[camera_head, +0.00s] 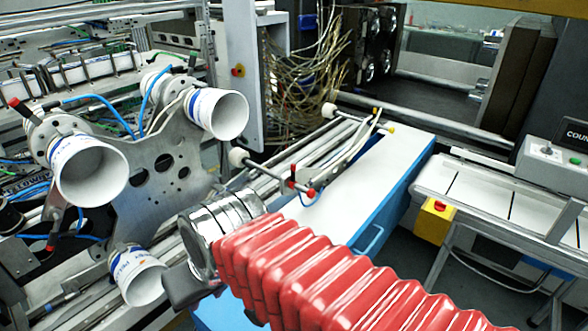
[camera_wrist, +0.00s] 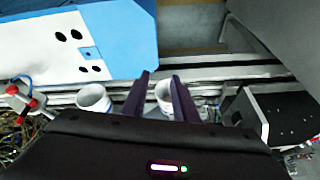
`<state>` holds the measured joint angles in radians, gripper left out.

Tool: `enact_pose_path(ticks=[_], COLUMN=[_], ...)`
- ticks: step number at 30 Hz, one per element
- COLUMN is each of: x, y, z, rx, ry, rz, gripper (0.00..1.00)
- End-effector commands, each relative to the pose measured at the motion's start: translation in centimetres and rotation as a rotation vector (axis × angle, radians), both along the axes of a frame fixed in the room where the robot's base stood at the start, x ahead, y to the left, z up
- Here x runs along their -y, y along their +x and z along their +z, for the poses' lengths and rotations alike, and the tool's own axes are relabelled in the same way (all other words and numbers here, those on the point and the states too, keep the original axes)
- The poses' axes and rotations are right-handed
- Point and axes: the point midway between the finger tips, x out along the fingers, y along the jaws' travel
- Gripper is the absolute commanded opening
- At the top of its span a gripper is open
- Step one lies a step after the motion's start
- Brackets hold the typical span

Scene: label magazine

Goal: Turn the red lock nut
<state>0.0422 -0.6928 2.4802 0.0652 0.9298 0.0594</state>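Several small red parts show, and I cannot tell for sure which is the lock nut. In the head view, a red piece (camera_head: 20,108) sits by the upper left spool, and red knobs (camera_head: 311,193) are on the bar in the middle. In the wrist view, a red piece (camera_wrist: 33,103) is on a white fitting at the left. My gripper (camera_wrist: 161,76) shows two dark fingers apart, with nothing held. A white spool (camera_wrist: 163,92) shows between them, apparently beyond. In the head view my gripper (camera_head: 188,287) is mostly hidden behind my wrist.
A metal plate (camera_head: 150,195) carries white spools (camera_head: 92,172) with blue hoses around them. A white-topped blue table (camera_head: 350,190) stands right of centre. A conveyor (camera_head: 490,205) with a yellow box is farther right. Loose wires (camera_head: 305,65) hang at the back.

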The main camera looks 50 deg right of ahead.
Motion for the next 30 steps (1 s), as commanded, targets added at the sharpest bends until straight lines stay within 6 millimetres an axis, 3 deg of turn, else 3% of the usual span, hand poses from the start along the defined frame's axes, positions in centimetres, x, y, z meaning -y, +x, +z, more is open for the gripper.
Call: enact_pose_path(ticks=[9,17,23,30], x=[1.0,3.0,6.1,12.3], y=[1.8,4.6,7.4,10.4], z=[-2.5,-3.2,-3.2,-3.0], rx=[-0.202,-0.324,-0.381,-0.400], ry=[0.341,0.675,0.953,1.312], rz=[-0.371,-0.694,-0.933,-1.189], gripper=[0.27,0.27,0.27,0.27])
